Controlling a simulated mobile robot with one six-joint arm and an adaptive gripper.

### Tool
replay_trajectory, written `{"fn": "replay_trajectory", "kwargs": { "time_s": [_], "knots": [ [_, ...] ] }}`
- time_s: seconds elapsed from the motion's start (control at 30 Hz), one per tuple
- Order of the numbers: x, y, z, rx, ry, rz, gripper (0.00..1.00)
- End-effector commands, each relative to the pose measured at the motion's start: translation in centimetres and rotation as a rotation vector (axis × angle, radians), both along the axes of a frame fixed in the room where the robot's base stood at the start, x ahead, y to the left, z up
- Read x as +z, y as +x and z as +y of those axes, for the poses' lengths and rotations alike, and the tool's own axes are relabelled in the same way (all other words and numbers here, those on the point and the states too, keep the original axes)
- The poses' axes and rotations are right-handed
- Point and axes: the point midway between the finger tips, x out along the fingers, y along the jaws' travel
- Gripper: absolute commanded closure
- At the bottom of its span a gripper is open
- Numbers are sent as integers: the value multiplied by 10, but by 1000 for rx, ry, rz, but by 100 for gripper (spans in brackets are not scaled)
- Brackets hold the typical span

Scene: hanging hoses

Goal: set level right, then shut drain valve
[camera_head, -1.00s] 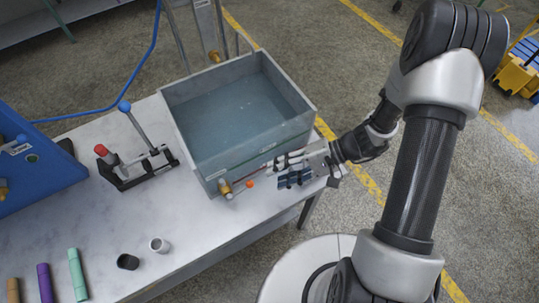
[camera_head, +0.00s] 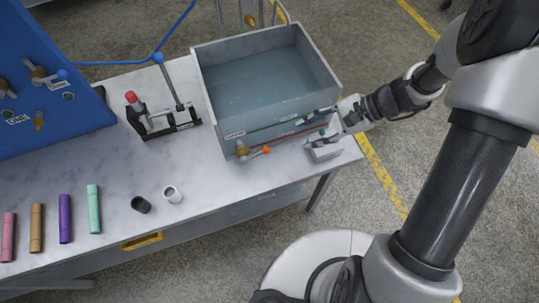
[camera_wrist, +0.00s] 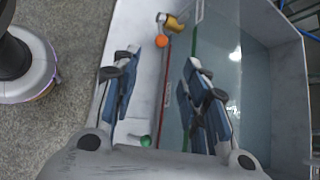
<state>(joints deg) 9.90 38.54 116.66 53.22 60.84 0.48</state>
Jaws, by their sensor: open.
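The grey open tank (camera_head: 217,107) holds bluish water and stands on the table. A brass drain valve (camera_head: 241,149) with an orange knob (camera_head: 266,150) sits low at its front left; the knob also shows in the wrist view (camera_wrist: 162,41). A green line and a red line run along the tank's front side; the red one (camera_wrist: 167,85) shows in the wrist view. My gripper (camera_head: 314,131) is open and empty at the front right of the tank. A green knob (camera_wrist: 146,141) shows between its fingers, near the palm. The water's exact height against the lines is unclear.
A toggle clamp (camera_head: 160,121) with red and blue knobs stands left of the tank. A blue panel (camera_head: 50,110) with valves is at the far left. The table between is clear.

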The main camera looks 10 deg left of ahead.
Motion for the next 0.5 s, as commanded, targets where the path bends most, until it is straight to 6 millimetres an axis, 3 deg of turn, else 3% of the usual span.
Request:
{"fn": "replay_trajectory", "kwargs": {
  "time_s": [0.23, 0.5],
  "knots": [
    [7, 8, 4, -83, -49, 77, 59],
    [-25, 1, 36, -81, -48, 81, 59]
  ]
}}
